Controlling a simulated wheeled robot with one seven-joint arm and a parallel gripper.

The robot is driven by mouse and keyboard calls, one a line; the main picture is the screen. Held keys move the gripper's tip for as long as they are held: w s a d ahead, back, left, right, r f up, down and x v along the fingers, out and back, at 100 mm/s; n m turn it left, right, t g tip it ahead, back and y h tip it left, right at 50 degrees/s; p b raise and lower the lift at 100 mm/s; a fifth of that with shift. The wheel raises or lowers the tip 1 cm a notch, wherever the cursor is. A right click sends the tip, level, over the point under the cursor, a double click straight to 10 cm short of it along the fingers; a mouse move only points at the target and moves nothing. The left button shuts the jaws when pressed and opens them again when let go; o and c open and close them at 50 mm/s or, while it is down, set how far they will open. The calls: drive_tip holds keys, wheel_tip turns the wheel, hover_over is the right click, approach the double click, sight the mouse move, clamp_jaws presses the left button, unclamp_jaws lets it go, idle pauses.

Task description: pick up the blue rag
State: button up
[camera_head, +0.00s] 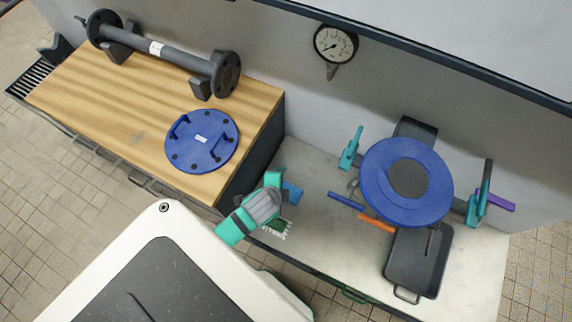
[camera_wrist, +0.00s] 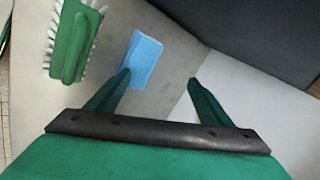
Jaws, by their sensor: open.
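The blue rag (camera_head: 293,193) is a small flat light-blue piece on the pale worktop, just right of the wooden bench's end. In the wrist view the rag (camera_wrist: 143,58) lies ahead of the fingers, nearer the left one, whose tip overlaps its lower left edge in the picture. My gripper (camera_wrist: 158,82) is open, with nothing between its fingers. In the head view my gripper (camera_head: 272,190) is beside the rag on its left and partly covers it. I cannot tell the height between the fingers and the rag.
A green brush (camera_wrist: 72,42) with white bristles lies left of the rag. The wooden bench (camera_head: 75,95) stands to the left, holding a blue flange cover (camera_head: 202,141) and a pipe. A blue round flange (camera_head: 380,190), tools and a dark tray (camera_head: 413,275) are to the right.

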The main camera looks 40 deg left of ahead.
sight(291, 192)
drive_tip(key=w+f+m+g, duration=0.1)
drive_tip(key=g, duration=0.1)
drive_tip(key=w+d+f+m+g, duration=0.1)
drive_tip(key=g, duration=0.1)
drive_tip(key=d+f+m+g+h, duration=0.1)
drive_tip(key=m+g, duration=0.1)
drive_tip(key=shift+w+f+g, duration=0.2)
drive_tip(key=shift+w+g, duration=0.1)
drive_tip(key=shift+w, duration=0.1)
drive_tip(key=shift+s+a+f, duration=0.1)
drive_tip(key=shift+a+f, duration=0.15)
drive_tip(key=shift+f, duration=0.7)
drive_tip(key=shift+a+f, duration=0.25)
drive_tip(key=shift+f, duration=0.7)
drive_tip(key=shift+s+a+f, duration=0.1)
drive_tip(key=shift+a+f, duration=0.15)
drive_tip(key=shift+f, duration=0.7)
drive_tip(key=c, duration=1.1)
